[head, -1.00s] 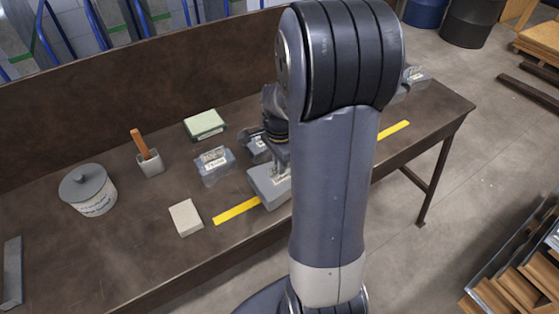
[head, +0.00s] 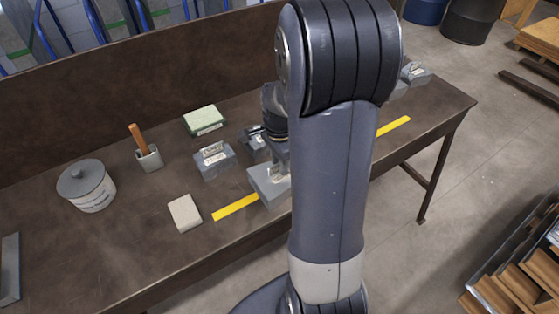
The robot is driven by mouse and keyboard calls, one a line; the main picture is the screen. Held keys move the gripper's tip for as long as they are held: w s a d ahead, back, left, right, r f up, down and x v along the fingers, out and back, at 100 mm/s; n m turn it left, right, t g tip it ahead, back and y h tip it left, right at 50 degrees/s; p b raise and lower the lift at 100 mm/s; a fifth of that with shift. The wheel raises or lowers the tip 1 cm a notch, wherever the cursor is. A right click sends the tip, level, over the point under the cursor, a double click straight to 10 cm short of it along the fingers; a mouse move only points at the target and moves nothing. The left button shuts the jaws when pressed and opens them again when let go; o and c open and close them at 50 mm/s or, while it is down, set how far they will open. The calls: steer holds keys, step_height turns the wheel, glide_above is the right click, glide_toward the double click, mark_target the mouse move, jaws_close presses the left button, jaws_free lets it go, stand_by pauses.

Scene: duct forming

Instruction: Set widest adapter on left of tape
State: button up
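Several grey duct adapters stand on the brown bench. One adapter (head: 213,159) is left of centre, and another (head: 253,141) is partly behind my wrist. A broad grey adapter (head: 266,187) sits at the yellow tape (head: 236,207), covering part of it. More adapters (head: 415,74) stand at the bench's far right, partly behind my arm. I cannot tell for sure which is widest. My gripper (head: 280,160) points down just above or at the broad adapter. Its fingers are mostly hidden by my arm, so its opening and contact do not show.
A lidded grey pot (head: 88,187), a small cup (head: 149,158) with an orange-brown handle, a green-and-white block (head: 204,121) and a beige block (head: 185,213) stand on the bench's left part. A grey bar (head: 10,270) lies far left. The front left is clear.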

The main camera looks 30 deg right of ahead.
step_height(320, 180, up, 11)
stand_by(0.7)
steer(key=shift+f, duration=0.15)
step_height(320, 180, down, 11)
steer(key=shift+s+f, duration=0.1)
step_height(320, 180, up, 4)
steer(key=p, duration=0.3)
steer(key=shift+r, duration=0.25)
steer(key=shift+r+p, duration=0.9)
steer(key=shift+r, duration=0.2)
